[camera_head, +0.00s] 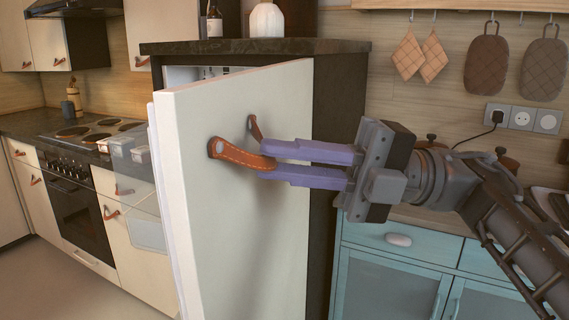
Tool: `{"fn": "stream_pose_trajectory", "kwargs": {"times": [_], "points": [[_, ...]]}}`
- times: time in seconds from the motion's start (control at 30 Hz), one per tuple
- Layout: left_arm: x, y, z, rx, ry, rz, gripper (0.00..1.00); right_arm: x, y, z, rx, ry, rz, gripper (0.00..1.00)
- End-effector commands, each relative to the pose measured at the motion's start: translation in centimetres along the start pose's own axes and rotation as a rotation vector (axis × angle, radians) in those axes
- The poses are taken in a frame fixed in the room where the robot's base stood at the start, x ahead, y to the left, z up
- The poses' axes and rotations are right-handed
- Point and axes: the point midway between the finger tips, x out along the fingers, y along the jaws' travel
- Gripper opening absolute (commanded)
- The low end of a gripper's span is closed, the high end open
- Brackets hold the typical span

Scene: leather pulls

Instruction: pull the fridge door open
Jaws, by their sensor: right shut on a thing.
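The cream fridge door (250,240) stands partly open, its free edge swung out toward me on the left. Part of the lit interior and clear door shelves show behind that edge. A brown leather pull (240,157) is fixed on the upper part of the door. My right gripper (268,161) comes in from the right, its two purple fingers closed on the leather pull. The fingertips hide part of the strap. My left gripper is not in view.
The fridge cabinet (325,150) has a dark top (250,47) with a bottle and a white vase. An oven (75,210) and drawers stand at the left. A blue cabinet (395,270) stands at the right, below the counter. Open floor shows at lower left.

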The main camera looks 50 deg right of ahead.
Motion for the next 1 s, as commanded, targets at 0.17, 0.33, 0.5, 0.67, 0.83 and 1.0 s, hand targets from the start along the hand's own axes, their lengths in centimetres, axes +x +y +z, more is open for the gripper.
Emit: {"fn": "stream_pose_trajectory", "kwargs": {"times": [0.17, 0.33, 0.5, 0.67, 0.83, 1.0], "points": [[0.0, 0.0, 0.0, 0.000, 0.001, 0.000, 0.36, 0.0, 0.0, 0.1, 0.001, -0.002, 0.000, 0.00], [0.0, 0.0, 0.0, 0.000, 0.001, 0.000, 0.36, 0.0, 0.0, 0.1, 0.001, -0.003, 0.000, 0.15], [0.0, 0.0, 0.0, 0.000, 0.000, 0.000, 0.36, 0.0, 0.0, 0.1, 0.000, -0.002, 0.001, 0.29], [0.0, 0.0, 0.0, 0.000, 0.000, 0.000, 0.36, 0.0, 0.0, 0.1, 0.000, -0.001, 0.001, 0.34], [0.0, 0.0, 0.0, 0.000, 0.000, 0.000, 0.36, -0.1, 0.0, 0.0, -0.001, -0.001, 0.001, 0.34], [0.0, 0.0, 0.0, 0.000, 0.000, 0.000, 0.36, -1.0, 0.1, -0.1, -0.004, 0.002, 0.003, 0.34]]}}
